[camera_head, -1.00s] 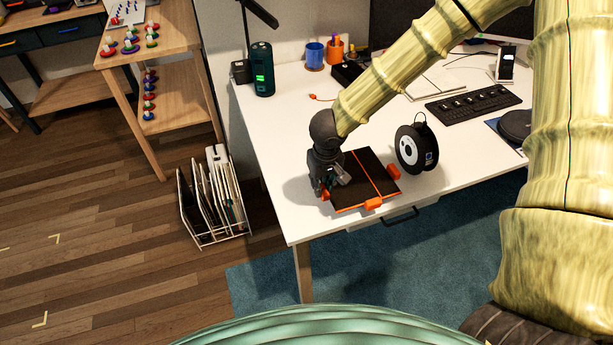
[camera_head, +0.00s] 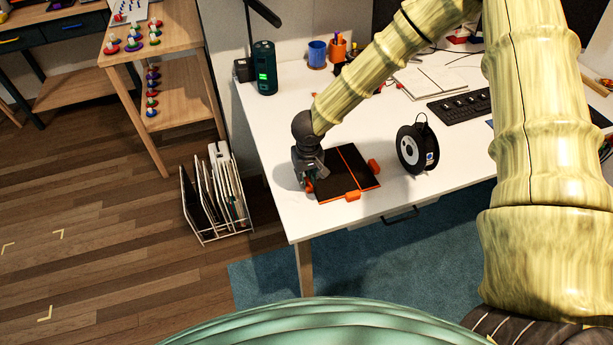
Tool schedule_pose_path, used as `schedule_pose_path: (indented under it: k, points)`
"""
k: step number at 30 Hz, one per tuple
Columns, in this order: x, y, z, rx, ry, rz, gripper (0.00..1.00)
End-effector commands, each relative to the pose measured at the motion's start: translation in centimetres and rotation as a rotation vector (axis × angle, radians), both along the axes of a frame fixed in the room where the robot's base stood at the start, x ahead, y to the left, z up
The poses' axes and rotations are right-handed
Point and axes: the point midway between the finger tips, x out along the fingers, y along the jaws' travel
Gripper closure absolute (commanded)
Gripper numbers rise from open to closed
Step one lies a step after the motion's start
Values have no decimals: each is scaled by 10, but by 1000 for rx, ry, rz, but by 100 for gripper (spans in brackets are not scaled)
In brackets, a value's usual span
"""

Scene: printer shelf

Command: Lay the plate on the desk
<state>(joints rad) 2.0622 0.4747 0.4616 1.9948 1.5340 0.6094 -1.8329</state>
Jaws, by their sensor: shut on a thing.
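The plate (camera_head: 336,178) is a dark square with orange edges, orange corner tabs and an orange line across it. It is level or nearly so, over the front left part of the white desk (camera_head: 275,122). My gripper (camera_head: 311,181) is shut on the plate's left edge. The fingertips are partly hidden by the gripper body. I cannot tell whether the underside of the plate touches the desk top or hangs just above it.
A black spool (camera_head: 405,148) stands upright right of the plate. A keyboard (camera_head: 462,106), an open notebook (camera_head: 432,80), cups (camera_head: 317,54) and a dark green cylinder (camera_head: 264,70) stand farther back. A file rack (camera_head: 215,200) is on the floor. The desk's left part is clear.

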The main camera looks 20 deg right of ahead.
Motion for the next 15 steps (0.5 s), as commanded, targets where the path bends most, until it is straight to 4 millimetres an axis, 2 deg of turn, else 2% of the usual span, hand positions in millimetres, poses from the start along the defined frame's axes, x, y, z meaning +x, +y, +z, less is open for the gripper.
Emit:
schedule_pose_path:
  k: [7,8,11,15]
  points:
    - [0,0,0,0,0,-1,100]
    - [0,0,-1,0,0,-1,79]
    - [0,0,-1,0,0,-1,61]
    - [0,0,-1,0,0,-1,59]
